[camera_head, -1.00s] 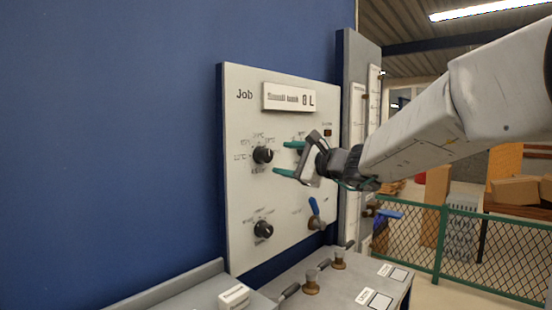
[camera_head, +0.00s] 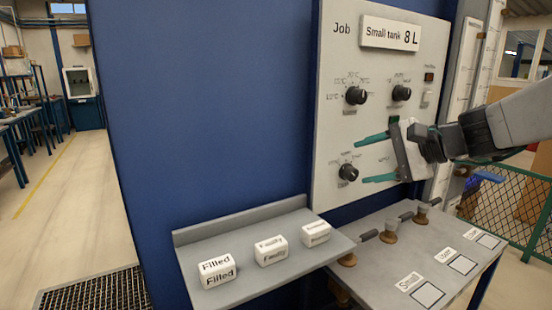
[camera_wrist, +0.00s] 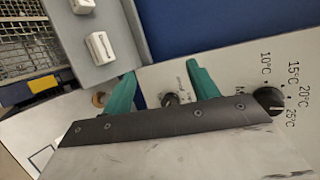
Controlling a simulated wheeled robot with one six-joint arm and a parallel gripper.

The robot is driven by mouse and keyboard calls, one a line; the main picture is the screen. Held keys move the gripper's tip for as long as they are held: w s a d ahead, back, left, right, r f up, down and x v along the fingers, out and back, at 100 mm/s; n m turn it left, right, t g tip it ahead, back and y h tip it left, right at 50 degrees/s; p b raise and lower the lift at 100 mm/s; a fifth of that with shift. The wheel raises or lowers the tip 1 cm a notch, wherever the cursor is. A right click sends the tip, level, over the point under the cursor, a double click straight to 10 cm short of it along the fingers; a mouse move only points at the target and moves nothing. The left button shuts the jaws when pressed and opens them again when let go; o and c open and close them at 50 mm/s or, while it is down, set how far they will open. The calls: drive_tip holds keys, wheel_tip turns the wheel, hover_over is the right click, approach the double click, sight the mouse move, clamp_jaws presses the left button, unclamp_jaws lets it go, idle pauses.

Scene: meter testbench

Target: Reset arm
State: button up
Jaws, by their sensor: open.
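My gripper (camera_head: 361,160) is open and empty, its two green fingers spread in front of the white test panel (camera_head: 335,45). In the head view the fingers point left, near the lower left black knob (camera_head: 348,172) and below the upper left knob (camera_head: 356,95). I cannot tell whether they touch the panel. In the wrist view the gripper (camera_wrist: 161,72) shows both fingers apart with nothing held between them. A black knob (camera_wrist: 270,101) with temperature marks is to their right, and a smaller-looking knob (camera_wrist: 170,100) is seen between them.
A job sign (camera_head: 390,34) reads "Small tank 8 L". A grey shelf (camera_head: 190,236) carries white blocks, including the "Filled" block (camera_head: 217,271). A grey bench (camera_head: 390,270) with brass fittings (camera_head: 390,231) stands below the panel. A green fence (camera_head: 505,190) is at right. Floor at left is open.

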drive_tip(key=s+d+f+n+g+h, duration=0.2)
drive_tip(key=s+f+n+h, duration=0.1)
drive_tip(key=s, duration=0.6)
drive_tip(key=s+d+f+n+g+h, duration=0.2)
drive_tip(key=s+f+n+h, duration=0.1)
drive_tip(key=s, duration=0.6)
drive_tip(key=s+d+f+n+g+h, duration=0.2)
drive_tip(key=s+f+n+h, duration=0.2)
drive_tip(key=s, duration=0.5)
drive_tip(key=shift+s+f+n, duration=0.4)
drive_tip(key=shift+f, duration=0.3)
